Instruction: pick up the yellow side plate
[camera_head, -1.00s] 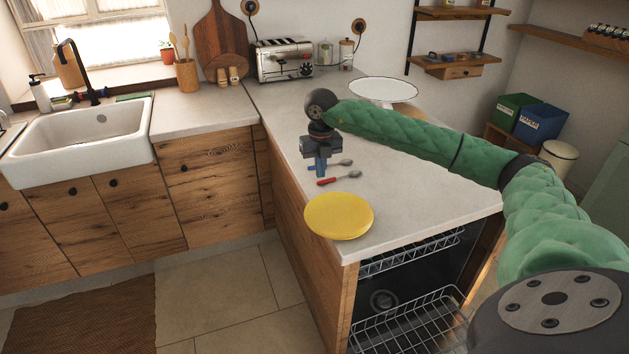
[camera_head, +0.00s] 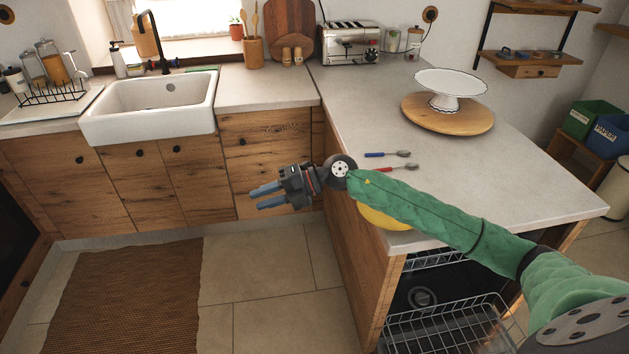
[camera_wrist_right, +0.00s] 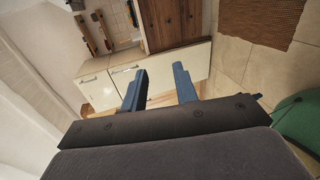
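The yellow side plate (camera_head: 384,219) lies on the front left corner of the grey worktop in the head view. My right forearm crosses in front of it and hides most of it; only its lower edge shows. My right gripper (camera_head: 256,197) is past the worktop's left edge, over the floor, pointing left and away from the plate. Its two blue fingers are apart with nothing between them; they also show spread and empty in the right wrist view (camera_wrist_right: 160,88). The plate is not visible in the wrist view. My left gripper is not in view.
A blue-handled spoon (camera_head: 386,154) and a red-handled spoon (camera_head: 398,167) lie behind the plate. A white cake stand (camera_head: 451,84) stands on a round wooden board (camera_head: 420,112). An open dishwasher rack (camera_head: 440,325) is below the worktop. Floor under my gripper is clear.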

